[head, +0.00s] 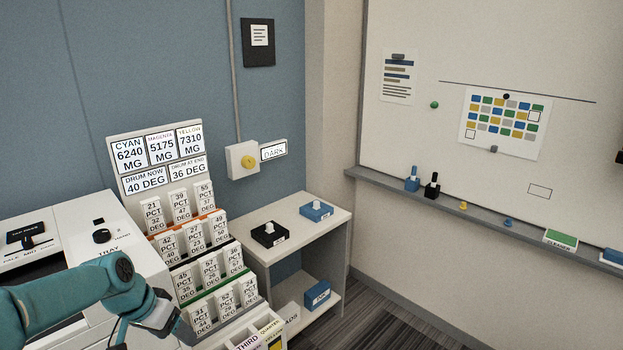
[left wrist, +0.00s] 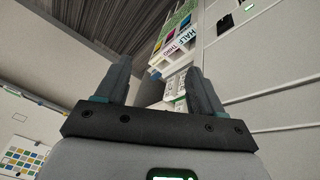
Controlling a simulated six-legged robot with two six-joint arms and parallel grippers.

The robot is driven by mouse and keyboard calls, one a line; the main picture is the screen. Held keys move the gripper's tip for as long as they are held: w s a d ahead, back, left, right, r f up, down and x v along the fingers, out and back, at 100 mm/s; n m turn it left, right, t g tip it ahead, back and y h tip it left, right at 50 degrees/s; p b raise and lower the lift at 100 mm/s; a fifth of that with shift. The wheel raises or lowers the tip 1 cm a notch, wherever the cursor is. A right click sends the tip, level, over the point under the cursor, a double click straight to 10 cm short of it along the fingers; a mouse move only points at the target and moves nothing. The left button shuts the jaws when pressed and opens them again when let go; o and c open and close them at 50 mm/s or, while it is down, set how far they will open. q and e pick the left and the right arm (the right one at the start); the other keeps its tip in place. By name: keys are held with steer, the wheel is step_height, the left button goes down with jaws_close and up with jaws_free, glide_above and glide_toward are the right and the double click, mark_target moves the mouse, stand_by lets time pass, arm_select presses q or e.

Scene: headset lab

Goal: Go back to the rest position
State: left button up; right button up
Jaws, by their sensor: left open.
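My left arm (head: 70,295) comes in from the left in the head view, teal with a dark wrist, in front of a white machine. My left gripper (left wrist: 160,82) shows in the left wrist view with its two grey fingers wide apart. Nothing is held between them. In the head view its fingers are hard to make out near the bottom edge. My right gripper is in neither view.
A rack of white labelled cards (head: 203,265) stands close right of my left wrist. A white shelf unit (head: 335,222) holds black (head: 268,234) and blue boxes (head: 316,211). A whiteboard (head: 480,60) with a ledge is at right. Carpet (head: 375,310) shows clear below it.

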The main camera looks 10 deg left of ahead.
arm_select(q)
steer(key=s+d+f+n+g+h, duration=0.1)
steer(key=s+d+f, duration=0.3)
steer(key=d+f, duration=0.5)
steer(key=s+d+f+n+g, duration=0.1)
steer(key=s+d+f, duration=0.35)
steer(key=f, duration=0.75)
steer(key=s+d+f+n, duration=0.1)
steer(key=s+d+f, duration=0.2)
steer(key=s, duration=0.4)
steer(key=s+d+f, duration=0.4)
steer(key=s+d, duration=0.1)
steer(key=s, duration=0.2)
steer(key=shift+s+d+n+g+h, duration=0.25)
steer(key=shift+d+n+g+h, duration=0.05)
steer(key=shift+n+g, duration=0.1)
steer(key=shift+f, duration=0.1)
steer(key=c, duration=0.5)
steer(key=shift+a, duration=0.15)
